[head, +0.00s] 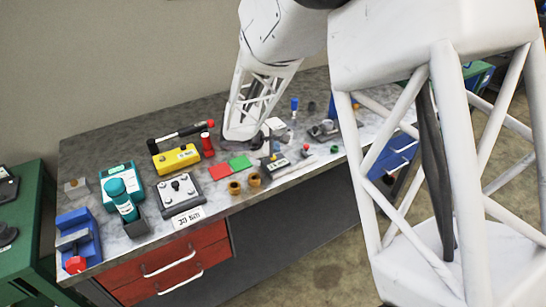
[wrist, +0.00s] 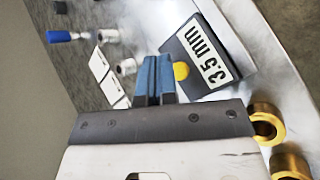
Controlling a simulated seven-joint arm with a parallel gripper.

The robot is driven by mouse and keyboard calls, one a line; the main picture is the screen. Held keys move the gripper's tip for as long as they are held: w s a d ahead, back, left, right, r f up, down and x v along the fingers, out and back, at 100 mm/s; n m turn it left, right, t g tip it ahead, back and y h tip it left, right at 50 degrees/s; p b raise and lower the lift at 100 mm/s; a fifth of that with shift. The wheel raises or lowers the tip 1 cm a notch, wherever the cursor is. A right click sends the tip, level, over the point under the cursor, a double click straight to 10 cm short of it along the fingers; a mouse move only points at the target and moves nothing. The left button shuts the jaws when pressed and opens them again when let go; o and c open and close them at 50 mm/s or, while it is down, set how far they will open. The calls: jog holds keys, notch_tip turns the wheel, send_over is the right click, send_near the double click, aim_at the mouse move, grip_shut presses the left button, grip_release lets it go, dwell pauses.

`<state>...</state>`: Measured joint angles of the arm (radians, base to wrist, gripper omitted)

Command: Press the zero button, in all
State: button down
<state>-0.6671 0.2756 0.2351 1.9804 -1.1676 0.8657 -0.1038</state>
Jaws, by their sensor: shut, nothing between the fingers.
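A dark block with a white "3.5 mm" label (wrist: 208,58) lies on the bench in the wrist view. A round yellow button (wrist: 181,71) shows at its near edge, right beside my fingertips. My gripper (wrist: 155,72) has its blue fingers together with nothing between them. The button is partly hidden by the fingers, and I cannot tell whether they touch it. In the head view the labelled block (head: 277,163) is small near the bench's front edge, with my gripper (head: 271,152) just above it. No zero marking is readable.
Two brass rings (wrist: 265,122) lie close to my gripper's right. Red (head: 220,172) and green (head: 240,162) squares lie left of the block. A yellow box (head: 176,159) and a grey knobbed box (head: 181,193) stand farther left. Small tools lie to the right.

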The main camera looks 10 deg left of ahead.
aim_at(274, 158)
jog(key=shift+f, duration=0.8)
dwell(1.2)
jog(key=shift+r, duration=0.8)
jog(key=shift+r, duration=0.1)
dwell(0.4)
jog(key=shift+r, duration=2.45)
